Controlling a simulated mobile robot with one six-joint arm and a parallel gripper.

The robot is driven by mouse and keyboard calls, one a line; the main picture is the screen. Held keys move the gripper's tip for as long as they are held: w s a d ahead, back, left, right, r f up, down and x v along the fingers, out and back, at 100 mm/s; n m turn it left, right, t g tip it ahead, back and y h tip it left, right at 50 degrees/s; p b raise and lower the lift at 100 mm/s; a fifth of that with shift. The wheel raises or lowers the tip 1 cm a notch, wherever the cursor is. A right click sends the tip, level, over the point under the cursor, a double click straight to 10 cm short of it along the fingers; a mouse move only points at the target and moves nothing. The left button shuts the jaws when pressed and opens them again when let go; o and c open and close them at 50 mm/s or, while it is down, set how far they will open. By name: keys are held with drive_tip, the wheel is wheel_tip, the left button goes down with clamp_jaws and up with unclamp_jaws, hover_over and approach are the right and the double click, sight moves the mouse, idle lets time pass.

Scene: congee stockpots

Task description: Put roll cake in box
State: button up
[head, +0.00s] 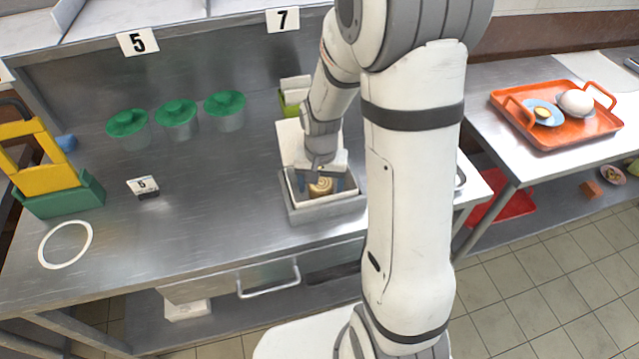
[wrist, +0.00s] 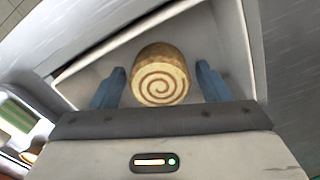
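The roll cake (head: 320,187) is a light brown cylinder with a spiral end. It is inside the box (head: 326,212), a pale grey open box on the steel counter with a white panel standing at its back. My gripper (head: 320,181) is down at the box, with one blue finger on each side of the cake. In the wrist view, the roll cake (wrist: 160,76) sits between the fingers of my gripper (wrist: 160,84), with a gap on both sides. The gripper is open. The cake's underside is hidden.
Several green-lidded containers (head: 176,112) stand at the back of the counter. A green box with a yellow frame (head: 45,160) and a white ring (head: 65,245) are at the left. An orange tray (head: 560,140) is on the right table. The counter's middle left is mostly clear.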

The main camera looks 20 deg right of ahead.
sight(321, 183)
drive_tip(key=shift+o, duration=0.3)
wheel_tip(321, 183, up, 12)
drive_tip(key=s+r+n+t, duration=0.1)
drive_tip(key=s+r+n, duration=0.1)
drive_tip(key=s, duration=0.5)
drive_tip(key=s+r+n+t, duration=0.1)
drive_tip(key=s+r+n, duration=0.1)
drive_tip(key=s+r, duration=0.2)
drive_tip(key=s, duration=0.3)
drive_tip(key=shift+n+t+p, duration=0.3)
drive_tip(key=shift+p, duration=0.1)
